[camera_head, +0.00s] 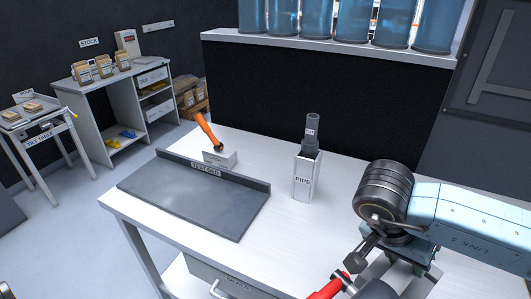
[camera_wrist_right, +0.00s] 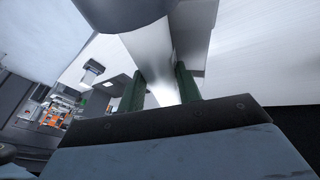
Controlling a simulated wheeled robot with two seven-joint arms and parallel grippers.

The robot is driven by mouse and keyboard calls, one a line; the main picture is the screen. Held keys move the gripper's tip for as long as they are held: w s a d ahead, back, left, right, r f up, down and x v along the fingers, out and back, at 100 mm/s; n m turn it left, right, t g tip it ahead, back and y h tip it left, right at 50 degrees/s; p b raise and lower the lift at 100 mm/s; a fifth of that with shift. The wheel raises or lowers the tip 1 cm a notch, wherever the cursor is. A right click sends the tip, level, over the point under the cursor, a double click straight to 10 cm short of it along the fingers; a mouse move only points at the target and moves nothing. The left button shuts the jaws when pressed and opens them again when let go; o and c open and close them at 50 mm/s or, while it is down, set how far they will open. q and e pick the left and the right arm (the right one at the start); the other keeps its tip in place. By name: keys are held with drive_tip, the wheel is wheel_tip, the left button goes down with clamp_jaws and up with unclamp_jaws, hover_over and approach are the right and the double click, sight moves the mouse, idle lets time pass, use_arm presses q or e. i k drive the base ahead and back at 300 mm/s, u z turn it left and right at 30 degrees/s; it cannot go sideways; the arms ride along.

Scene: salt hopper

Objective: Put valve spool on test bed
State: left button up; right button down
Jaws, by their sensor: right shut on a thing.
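The test bed (camera_head: 190,200) is a flat dark grey plate with a raised, labelled back edge, on the white workbench in the head view. Its top is bare. In the wrist view my right gripper (camera_wrist_right: 161,88) is shut, its green fingers on either side of a shiny silver piece (camera_wrist_right: 152,55), which I take for the valve spool. A wider grey part (camera_wrist_right: 118,10) shows at the piece's top edge. In the head view my right arm reaches in from the right, and the gripper is low in the picture, right of the test bed. My left gripper is not in view.
An orange lever (camera_head: 208,130) on a pale block stands behind the test bed. A white holder marked PIPE (camera_head: 303,178) with a dark pipe (camera_head: 312,130) stands to its right. A red part (camera_head: 328,289) shows at the bottom edge. Bench between holder and test bed is clear.

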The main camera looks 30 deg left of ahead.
sight(185, 185)
drive_tip(key=z, duration=2.75)
drive_tip(key=k, duration=2.3)
drive_tip(key=u, duration=2.8)
drive_tip(key=i, duration=0.5)
drive_tip(key=z, duration=0.05)
